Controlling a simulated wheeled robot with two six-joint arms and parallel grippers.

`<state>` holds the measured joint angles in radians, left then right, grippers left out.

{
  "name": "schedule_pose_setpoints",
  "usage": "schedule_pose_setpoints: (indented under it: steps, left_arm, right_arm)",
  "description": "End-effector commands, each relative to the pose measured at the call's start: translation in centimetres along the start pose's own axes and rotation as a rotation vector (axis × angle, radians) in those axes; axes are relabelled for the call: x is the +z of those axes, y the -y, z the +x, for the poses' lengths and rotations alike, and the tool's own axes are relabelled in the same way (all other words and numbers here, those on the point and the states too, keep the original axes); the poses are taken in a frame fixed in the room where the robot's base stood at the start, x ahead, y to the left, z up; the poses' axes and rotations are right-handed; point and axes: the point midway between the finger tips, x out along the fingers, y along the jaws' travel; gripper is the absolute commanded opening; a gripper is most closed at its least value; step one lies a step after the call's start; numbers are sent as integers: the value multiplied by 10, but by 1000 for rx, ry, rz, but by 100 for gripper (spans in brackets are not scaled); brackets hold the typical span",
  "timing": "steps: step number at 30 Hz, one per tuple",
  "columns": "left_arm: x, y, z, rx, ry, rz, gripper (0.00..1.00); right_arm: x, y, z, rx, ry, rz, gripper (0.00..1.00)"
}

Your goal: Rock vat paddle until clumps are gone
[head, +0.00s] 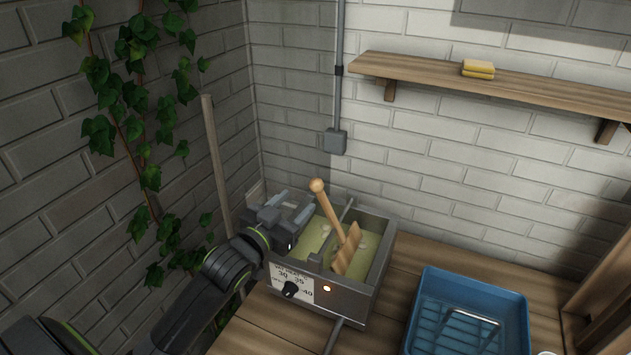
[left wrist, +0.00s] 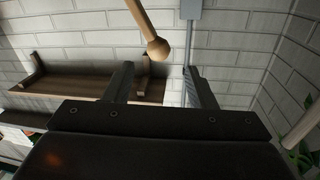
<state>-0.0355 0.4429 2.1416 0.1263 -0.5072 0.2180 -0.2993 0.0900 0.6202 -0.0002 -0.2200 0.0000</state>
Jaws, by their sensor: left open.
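The vat (head: 375,262) is a grey metal box on the wooden bench, filled with pale yellow-green liquid (head: 314,238). A few pale lumps seem to show in it. The wooden paddle (head: 347,250) stands tilted in the vat, its round knob (head: 317,186) up to the left. My left gripper (head: 294,208) is open at the vat's left side, left of the knob and apart from it. In the left wrist view the knob (left wrist: 158,48) shows beyond and between the open fingers (left wrist: 158,85), with nothing held. My right gripper is not in view.
A blue tray (head: 468,312) stands on the bench at right. A wall shelf (head: 530,92) holds yellow blocks (head: 478,69). A pole (head: 216,165) and ivy (head: 130,100) are at left.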

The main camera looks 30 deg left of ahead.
Motion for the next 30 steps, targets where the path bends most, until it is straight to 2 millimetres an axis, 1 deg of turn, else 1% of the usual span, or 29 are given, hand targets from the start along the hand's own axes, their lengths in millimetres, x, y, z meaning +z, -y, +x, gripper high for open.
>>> schedule_pose_setpoints:
  steps: [1, 6, 9, 13, 18, 28, 29, 30]
  left_arm:
    - [-3, 0, 12, -1, -2, -4, 51]
    - [-2, 0, 43, 0, -1, -4, 51]
    - [-2, 0, 60, 0, -1, -3, 51]
    - [-2, 0, 75, 0, 0, -2, 51]
    - [-1, 0, 87, 0, -1, -1, 51]
    - [0, 0, 89, 0, 0, 0, 51]
    - [0, 0, 89, 0, 0, 0, 49]
    - [0, 0, 89, 0, 0, 0, 44]
  right_arm:
    - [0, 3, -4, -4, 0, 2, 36]
    - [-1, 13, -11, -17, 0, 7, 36]
    - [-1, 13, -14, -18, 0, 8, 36]
    - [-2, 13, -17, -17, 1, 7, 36]
    - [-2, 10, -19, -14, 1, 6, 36]
    - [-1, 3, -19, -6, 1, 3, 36]
    - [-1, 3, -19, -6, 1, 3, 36]
    - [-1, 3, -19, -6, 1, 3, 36]
